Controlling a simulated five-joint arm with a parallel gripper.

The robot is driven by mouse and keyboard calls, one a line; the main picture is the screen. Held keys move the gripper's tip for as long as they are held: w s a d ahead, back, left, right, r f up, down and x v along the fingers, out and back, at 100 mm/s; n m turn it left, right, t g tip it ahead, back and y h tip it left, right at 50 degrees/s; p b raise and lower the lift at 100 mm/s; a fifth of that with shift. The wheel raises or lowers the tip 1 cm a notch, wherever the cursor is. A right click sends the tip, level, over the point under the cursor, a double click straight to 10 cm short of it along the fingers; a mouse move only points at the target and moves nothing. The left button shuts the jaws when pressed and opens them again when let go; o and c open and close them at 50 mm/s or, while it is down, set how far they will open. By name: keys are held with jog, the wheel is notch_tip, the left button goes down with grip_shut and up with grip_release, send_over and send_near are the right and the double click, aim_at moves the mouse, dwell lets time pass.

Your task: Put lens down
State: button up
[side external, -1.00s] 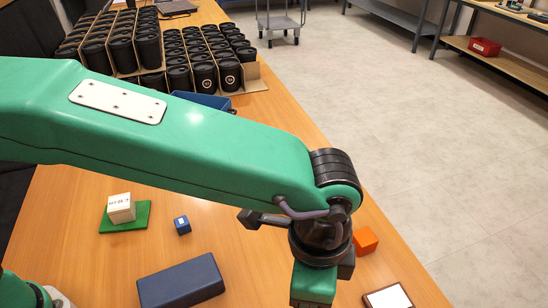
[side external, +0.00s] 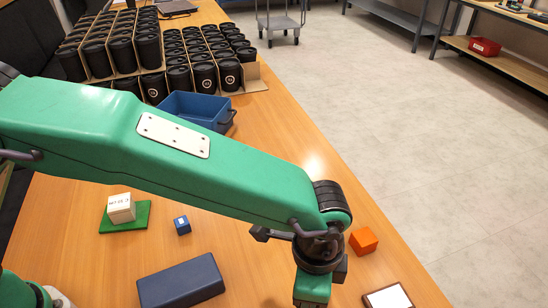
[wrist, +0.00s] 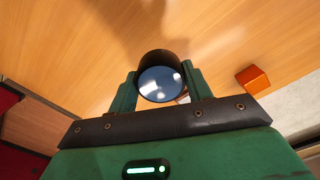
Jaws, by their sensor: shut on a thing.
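The lens (wrist: 160,82) is a short black cylinder with a bluish glass face. In the wrist view it sits between the two green fingers of my gripper (wrist: 162,90), which is shut on it. The wooden table shows beyond it; I cannot tell how high the lens is above the table. In the side view my wrist is at the lower right, and my gripper runs off the bottom edge, so its fingertips and the lens are hidden there.
An orange cube (side external: 363,240) stands right of my wrist, near a white dark-framed plate (side external: 388,298). A blue crate (side external: 222,117) and several black cups (side external: 203,76) stand behind.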

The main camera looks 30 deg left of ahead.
jog(key=w+f, duration=0.1)
jog(key=w, duration=0.1)
jog(key=w+a+f, duration=0.1)
jog(key=w+f, duration=0.1)
jog(key=w, duration=0.1)
jog(key=w+f, duration=0.1)
jog(key=w, duration=0.2)
jog(key=shift+a+f, duration=0.2)
jog(key=shift+f, duration=0.2)
jog(key=shift+f, duration=0.1)
jog(key=shift+f, duration=1.95)
jog(key=shift+f, duration=0.1)
jog(key=o, duration=1.1)
jog(key=shift+c, duration=0.2)
notch_tip(320, 180, up, 12)
